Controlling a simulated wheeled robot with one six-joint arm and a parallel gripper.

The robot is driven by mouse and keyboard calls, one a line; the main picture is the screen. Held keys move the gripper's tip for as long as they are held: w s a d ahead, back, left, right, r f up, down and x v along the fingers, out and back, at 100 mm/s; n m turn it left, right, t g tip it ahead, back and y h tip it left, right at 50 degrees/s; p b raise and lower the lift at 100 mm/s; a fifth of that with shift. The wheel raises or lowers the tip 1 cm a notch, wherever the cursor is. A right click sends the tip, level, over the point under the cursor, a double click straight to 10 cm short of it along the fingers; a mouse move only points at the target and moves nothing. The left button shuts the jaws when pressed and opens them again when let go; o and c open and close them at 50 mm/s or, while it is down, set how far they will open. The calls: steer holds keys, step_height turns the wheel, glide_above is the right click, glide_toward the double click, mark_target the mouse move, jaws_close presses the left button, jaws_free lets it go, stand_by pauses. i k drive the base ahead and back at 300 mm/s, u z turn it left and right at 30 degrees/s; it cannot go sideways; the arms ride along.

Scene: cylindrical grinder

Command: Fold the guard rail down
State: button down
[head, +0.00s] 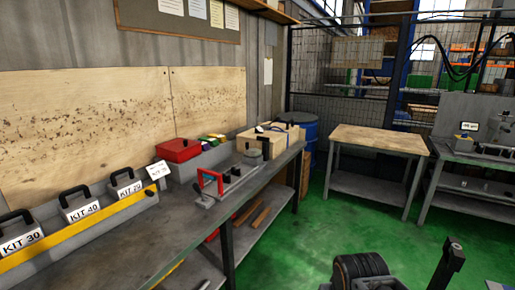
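A long yellow bar (92,221), which looks like the guard rail, runs along the front of a grey rack on the left of the workbench. It crosses in front of the lower part of the kit boxes, and its near end is cut off by the left picture edge. Its far end, near a small white sign (158,170), has a dark piece. I cannot make out its hinge. Dark parts that appear to be my arm show at the bottom right, well apart from the bar. I see no gripper fingers.
Kit boxes (80,207) with black handles stand behind the bar. A wooden-topped table (375,140) stands beyond. The green floor (310,235) between is clear.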

mark_target(11, 262)
steer(key=u, duration=1.95)
steer(key=k, duration=0.3)
steer(key=z, duration=1.1)
steer(key=i, duration=0.9)
steer(key=u, duration=0.6)
steer(key=i, duration=0.75)
steer(key=u, duration=0.75)
